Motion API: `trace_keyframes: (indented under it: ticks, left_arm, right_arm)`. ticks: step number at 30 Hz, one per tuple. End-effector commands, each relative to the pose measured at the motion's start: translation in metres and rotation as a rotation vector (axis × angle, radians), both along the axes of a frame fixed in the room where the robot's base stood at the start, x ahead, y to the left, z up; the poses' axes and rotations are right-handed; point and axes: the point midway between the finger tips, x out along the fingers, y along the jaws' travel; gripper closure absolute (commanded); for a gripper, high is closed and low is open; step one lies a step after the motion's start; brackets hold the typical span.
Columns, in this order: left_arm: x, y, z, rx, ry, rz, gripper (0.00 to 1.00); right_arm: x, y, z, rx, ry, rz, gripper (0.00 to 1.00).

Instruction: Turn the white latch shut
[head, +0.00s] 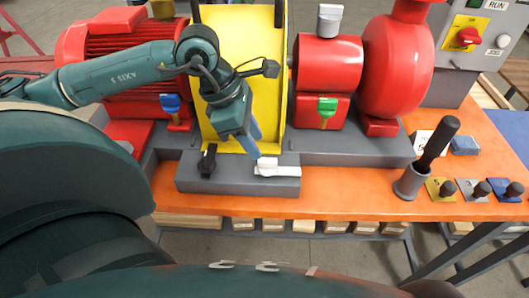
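The white latch (278,169) sits on the grey front block (235,186) below the yellow guard, with its handle lying sideways toward the right. My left gripper (256,147) reaches down from the upper left, with its fingertips just above and behind the left end of the white latch. The fingers overlap in this view, so I cannot tell whether they are parted or touch the latch. My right gripper is not in view.
A black latch (207,161) stands on the same block to the left. A blue latch (171,104) and a green latch (327,107) are behind. A grey holder (410,183) with a black handle stands right on the orange bench (350,205). The bench front is mostly clear.

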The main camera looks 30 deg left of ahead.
Motion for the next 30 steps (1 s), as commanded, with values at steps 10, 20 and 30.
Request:
trace_keyframes:
  ticks: [10, 20, 30]
  left_arm:
    - [0.01, -0.017, -0.047, -0.003, 0.001, 0.0, 0.64]
    - [0.011, -0.019, -0.053, -0.001, 0.0, 0.001, 0.64]
    - [0.011, -0.019, -0.052, -0.002, -0.001, 0.001, 0.87]
  right_arm:
    - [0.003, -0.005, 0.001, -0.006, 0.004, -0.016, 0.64]
    - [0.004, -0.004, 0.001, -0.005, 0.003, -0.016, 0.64]
    - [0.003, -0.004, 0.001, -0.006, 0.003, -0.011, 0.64]
